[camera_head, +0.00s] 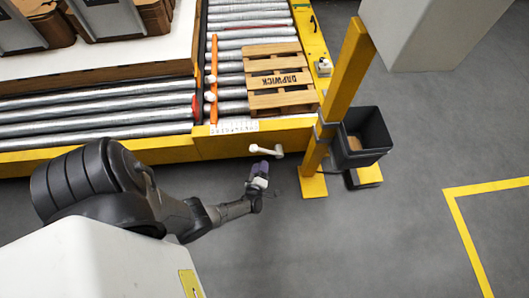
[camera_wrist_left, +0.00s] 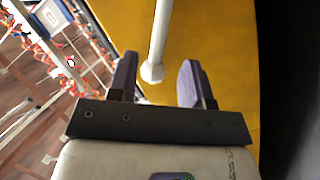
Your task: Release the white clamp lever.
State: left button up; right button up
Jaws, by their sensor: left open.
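The white clamp lever (camera_head: 264,150) sticks out from the yellow front beam of the conveyor, below the wooden pallet in the head view. In the left wrist view it is a white rod (camera_wrist_left: 160,35) with a rounded end, against the yellow beam. My left gripper (camera_head: 259,169) is just in front of the lever, its purple fingers apart. In the left wrist view the rod's end shows in the gap between the fingers of my left gripper (camera_wrist_left: 158,70), nearer the left finger. I cannot tell whether it touches. My right gripper is not in view.
A wooden pallet (camera_head: 280,79) lies on the rollers beside an orange bar (camera_head: 213,75) with white knobs. A yellow post (camera_head: 345,75) stands right of the lever, with a dark bin (camera_head: 362,137) beside it. Open grey floor (camera_head: 400,240) lies to the right.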

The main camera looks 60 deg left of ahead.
aim_at(265, 151)
pick_arm(q)
jog(key=b+x, duration=0.2)
jog(key=x, duration=0.6)
jog(key=shift+c, duration=0.3)
jog(key=shift+c, duration=1.4)
grip_shut()
